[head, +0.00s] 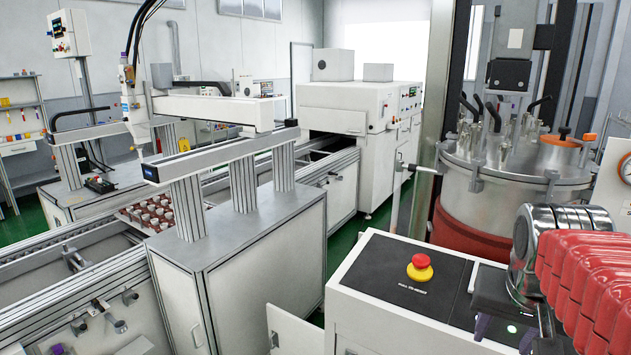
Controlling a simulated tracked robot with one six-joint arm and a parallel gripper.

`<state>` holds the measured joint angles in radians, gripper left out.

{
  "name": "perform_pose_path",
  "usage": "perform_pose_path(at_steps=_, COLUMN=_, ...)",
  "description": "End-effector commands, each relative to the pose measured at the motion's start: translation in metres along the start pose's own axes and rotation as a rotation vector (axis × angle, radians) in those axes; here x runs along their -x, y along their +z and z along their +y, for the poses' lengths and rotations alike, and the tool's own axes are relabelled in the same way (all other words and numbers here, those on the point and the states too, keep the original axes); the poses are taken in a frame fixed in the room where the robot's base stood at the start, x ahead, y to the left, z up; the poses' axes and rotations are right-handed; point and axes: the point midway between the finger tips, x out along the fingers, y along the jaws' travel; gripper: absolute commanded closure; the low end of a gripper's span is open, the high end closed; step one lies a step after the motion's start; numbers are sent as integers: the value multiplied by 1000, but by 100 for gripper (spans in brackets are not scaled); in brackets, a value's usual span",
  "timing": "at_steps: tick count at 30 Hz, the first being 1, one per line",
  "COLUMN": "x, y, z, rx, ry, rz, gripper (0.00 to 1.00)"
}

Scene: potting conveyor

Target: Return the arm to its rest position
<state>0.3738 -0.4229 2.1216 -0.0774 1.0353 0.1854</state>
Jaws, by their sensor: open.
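My gripper (510,334) is at the lower right, in front of the right part of a white machine cabinet with a black top panel (408,271). Its dark body and purple-tipped fingers point down, with the fingers apart. Nothing shows between them except a small green light on the surface behind. My arm enters from the right edge, with a silver ringed wrist and a red ribbed cover.
A red emergency button (420,266) stands on the cabinet, left of my gripper. A steel vessel (478,195) with hoses and clamps stands close behind. The conveyor line (62,262) is at left, with a tray of small parts (148,214). Green floor (375,228) shows between.

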Motion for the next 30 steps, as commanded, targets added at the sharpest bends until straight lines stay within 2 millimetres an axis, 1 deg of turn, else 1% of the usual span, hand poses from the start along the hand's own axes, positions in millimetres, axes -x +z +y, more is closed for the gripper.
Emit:
perform_pose_path(at_steps=1, x=-5, y=18, z=-13, rx=65, ry=-25, rz=4, gripper=54)
perform_pose_path(at_steps=6, x=-19, y=74, z=-49, rx=259, ry=-105, rz=24, gripper=54)
perform_pose_path(at_steps=9, x=-24, y=105, z=-65, rx=341, ry=-148, rz=36, gripper=54)
perform_pose_path(at_steps=12, x=-26, y=132, z=-78, rx=399, ry=-184, rz=44, gripper=54)
perform_pose_path(at_steps=14, x=-24, y=143, z=-84, rx=425, ry=-201, rz=47, gripper=54)
perform_pose_path(at_steps=16, x=-20, y=150, z=-90, rx=451, ry=-217, rz=60, gripper=54)
perform_pose_path(at_steps=18, x=-14, y=151, z=-95, rx=468, ry=-230, rz=74, gripper=54)
perform_pose_path(at_steps=21, x=-12, y=152, z=-98, rx=480, ry=-237, rz=77, gripper=54)
perform_pose_path(at_steps=30, x=-12, y=152, z=-99, rx=480, ry=-236, rz=77, gripper=54)
